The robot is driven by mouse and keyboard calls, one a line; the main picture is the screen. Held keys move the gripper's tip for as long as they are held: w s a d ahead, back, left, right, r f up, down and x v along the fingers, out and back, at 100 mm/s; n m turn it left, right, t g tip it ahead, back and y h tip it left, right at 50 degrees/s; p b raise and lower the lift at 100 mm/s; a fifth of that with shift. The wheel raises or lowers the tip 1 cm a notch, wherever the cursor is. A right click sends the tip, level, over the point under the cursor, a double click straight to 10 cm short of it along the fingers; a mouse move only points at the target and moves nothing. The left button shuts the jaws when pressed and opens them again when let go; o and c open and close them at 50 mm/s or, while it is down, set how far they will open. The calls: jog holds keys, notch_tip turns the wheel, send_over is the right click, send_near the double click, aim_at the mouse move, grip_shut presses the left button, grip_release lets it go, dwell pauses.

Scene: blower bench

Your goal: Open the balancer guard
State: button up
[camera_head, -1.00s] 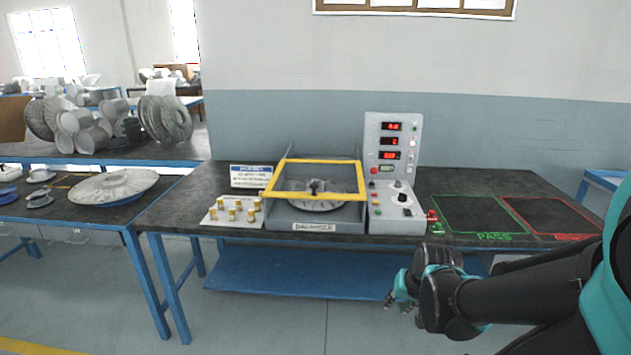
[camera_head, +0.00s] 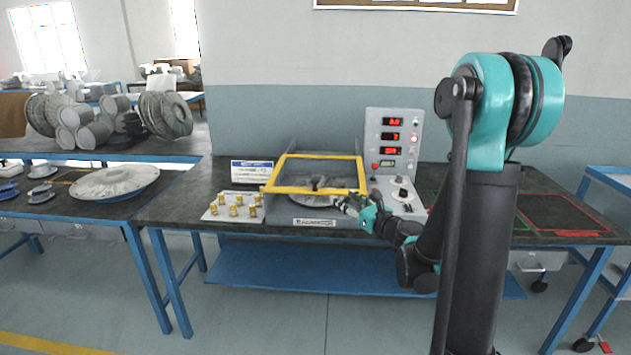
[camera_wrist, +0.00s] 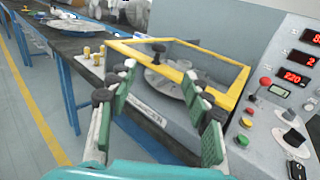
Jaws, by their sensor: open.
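The balancer (camera_head: 305,218) is a grey box on the bench. Its guard (camera_head: 318,157), a yellow frame with a clear panel, lies closed over the top, and a pale disc (camera_head: 316,199) shows beneath. My gripper (camera_head: 346,203) is at the front right corner of the balancer. In the wrist view my gripper (camera_wrist: 158,98) is open and empty, its green-padded fingers spread in front of the guard's near edge. I cannot tell whether it touches anything.
A control panel (camera_head: 393,145) with red displays and buttons stands right of the balancer, close to my gripper. A tray of brass weights (camera_head: 232,207) and a sign (camera_head: 252,173) are to the left. A red-outlined area (camera_head: 560,214) at the right is empty.

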aim_at(318, 181)
jog(key=x, duration=1.7)
jog(key=shift+c, duration=0.6)
grip_shut()
